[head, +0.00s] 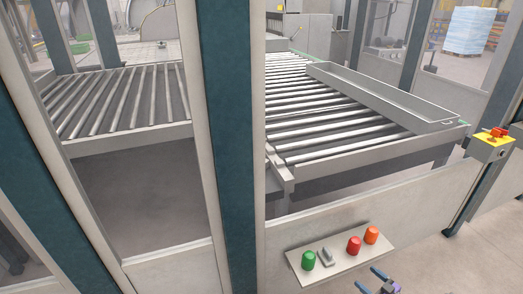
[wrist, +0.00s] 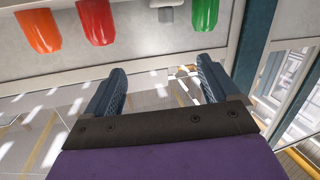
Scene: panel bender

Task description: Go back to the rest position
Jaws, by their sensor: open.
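My gripper (head: 376,281) shows at the bottom edge of the head view, below a control panel (head: 338,259). In the wrist view my gripper (wrist: 163,80) is open, its two blue fingers apart with nothing between them. The panel carries a green button (head: 308,260), a grey switch (head: 326,255), a red button (head: 354,245) and an orange button (head: 371,234). The wrist view shows the orange button (wrist: 39,30), red button (wrist: 97,20) and green button (wrist: 204,12) beyond the fingertips, apart from them. Most of my arm is out of view.
Roller conveyors (head: 330,140) lie behind the fence, with a long metal tray (head: 385,100) on the right one. Teal posts (head: 232,150) and a low grey wall (head: 370,205) stand in front. A yellow box with a red button (head: 492,145) is at right. Floor (head: 475,265) is clear at lower right.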

